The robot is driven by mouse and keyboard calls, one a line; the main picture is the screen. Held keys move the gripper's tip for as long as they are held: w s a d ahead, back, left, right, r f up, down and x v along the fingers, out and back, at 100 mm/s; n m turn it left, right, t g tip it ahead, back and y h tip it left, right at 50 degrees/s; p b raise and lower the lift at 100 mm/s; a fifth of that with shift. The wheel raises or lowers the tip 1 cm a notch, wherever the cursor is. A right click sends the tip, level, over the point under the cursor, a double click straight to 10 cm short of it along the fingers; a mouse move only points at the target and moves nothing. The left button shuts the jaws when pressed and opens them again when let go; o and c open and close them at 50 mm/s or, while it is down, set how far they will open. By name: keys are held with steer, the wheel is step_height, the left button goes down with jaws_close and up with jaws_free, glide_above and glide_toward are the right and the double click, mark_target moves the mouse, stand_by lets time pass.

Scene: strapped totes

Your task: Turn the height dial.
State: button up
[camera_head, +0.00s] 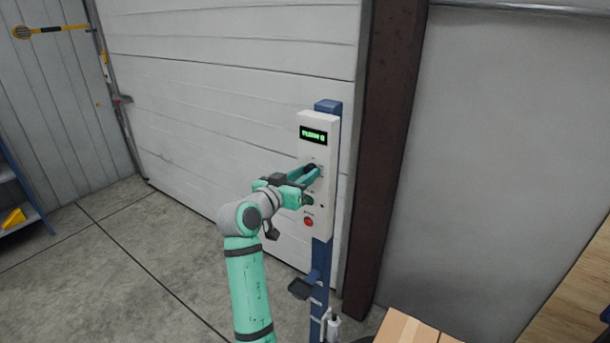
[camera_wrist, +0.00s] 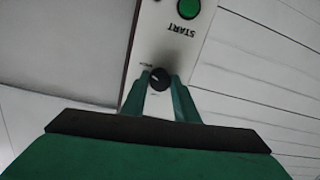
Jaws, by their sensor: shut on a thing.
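The height dial is a small black round knob (camera_wrist: 159,79) on a white control panel (camera_head: 319,218). My gripper (camera_head: 314,171) reaches the upper middle of the panel, below the display, with its teal fingers on either side of the dial. In the wrist view my gripper (camera_wrist: 160,88) is shut on the dial. The fingers partly hide the dial in the head view. The panel's display (camera_head: 313,135) shows green characters ending in what looks like 0.
A green START button (camera_wrist: 189,8) and a red button (camera_head: 309,221) sit below the dial. The panel is on a blue post (camera_head: 319,262), with a brown column (camera_head: 382,150) to its right. A cardboard box (camera_head: 405,328) is at the bottom right.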

steer(key=shift+m, duration=0.4)
steer(key=o, duration=1.1)
steer(key=shift+c, duration=0.2)
steer(key=f+v, duration=0.1)
steer(key=v, duration=1)
steer(key=shift+r, duration=0.4)
